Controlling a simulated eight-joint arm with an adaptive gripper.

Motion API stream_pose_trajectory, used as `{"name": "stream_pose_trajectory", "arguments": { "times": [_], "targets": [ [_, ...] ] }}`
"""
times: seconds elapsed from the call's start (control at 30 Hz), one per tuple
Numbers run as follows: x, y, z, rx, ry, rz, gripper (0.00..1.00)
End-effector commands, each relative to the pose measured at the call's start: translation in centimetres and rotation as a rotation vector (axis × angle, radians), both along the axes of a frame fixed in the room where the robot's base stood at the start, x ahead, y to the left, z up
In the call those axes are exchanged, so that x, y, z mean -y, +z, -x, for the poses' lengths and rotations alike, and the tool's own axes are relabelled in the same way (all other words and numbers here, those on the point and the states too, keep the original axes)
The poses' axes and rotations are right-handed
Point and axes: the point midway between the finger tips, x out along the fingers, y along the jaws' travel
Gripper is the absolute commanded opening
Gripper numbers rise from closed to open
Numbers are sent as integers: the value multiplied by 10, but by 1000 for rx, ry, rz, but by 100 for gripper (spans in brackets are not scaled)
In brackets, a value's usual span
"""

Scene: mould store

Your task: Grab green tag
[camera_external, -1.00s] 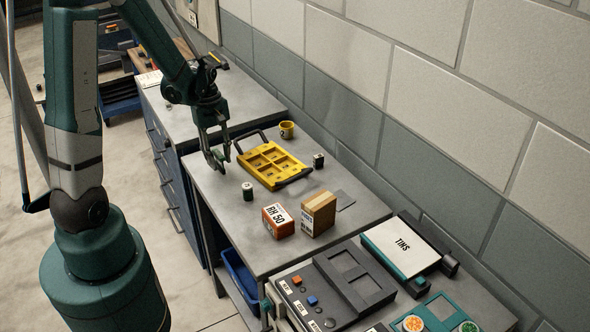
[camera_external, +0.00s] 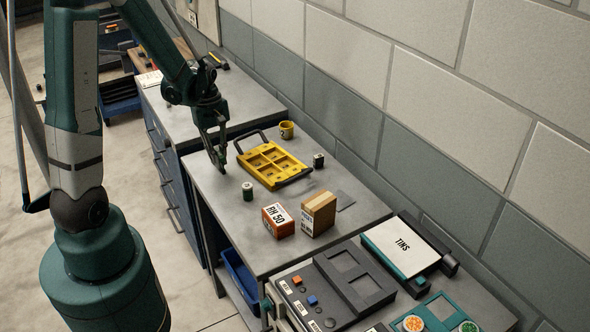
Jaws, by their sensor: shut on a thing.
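My gripper (camera_external: 220,166) is low over the left edge of the grey worktop, to the left of the yellow tray. Its fingers are closed together on a small thing, taken to be the green tag. The fingers hide nearly all of it, so its colour and shape cannot be made out here. No other green tag shows clearly on the worktop.
The yellow tray (camera_external: 270,179) lies right of my gripper, with a yellow cup (camera_external: 287,129) behind it. Small dark green cylinders stand in front (camera_external: 247,191) and at right (camera_external: 318,161). An orange box (camera_external: 277,221) and a tan box (camera_external: 318,214) stand nearer the camera.

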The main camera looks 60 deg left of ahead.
Motion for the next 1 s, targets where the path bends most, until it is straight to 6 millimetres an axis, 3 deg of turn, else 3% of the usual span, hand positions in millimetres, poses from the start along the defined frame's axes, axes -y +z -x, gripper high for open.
{"name": "stream_pose_trajectory", "arguments": {
  "times": [0.47,1.0],
  "targets": [
    [0,10,0,0,0,0,0],
    [0,69,0,0,0,0,0]
  ]
}}
